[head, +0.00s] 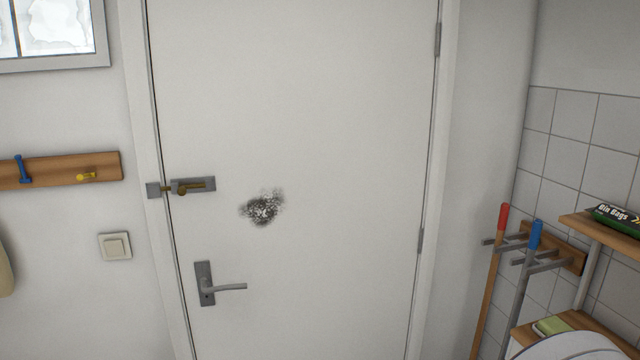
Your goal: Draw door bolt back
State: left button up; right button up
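The white door (330,120) fills the middle of the head view and looks closed. The bolt's knob shows at the front of the rod. A grey lever handle (228,287) is below the bolt. Neither of my grippers is in view.
A wooden hook rail (52,170) and a light switch (115,246) are on the wall left of the door. Long-handled tools hang on a rack (575,262) at the right, beside wooden shelves (606,232). The space before the bolt looks clear.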

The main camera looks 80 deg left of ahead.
aim_at(181, 191)
jog(key=u, duration=3.6)
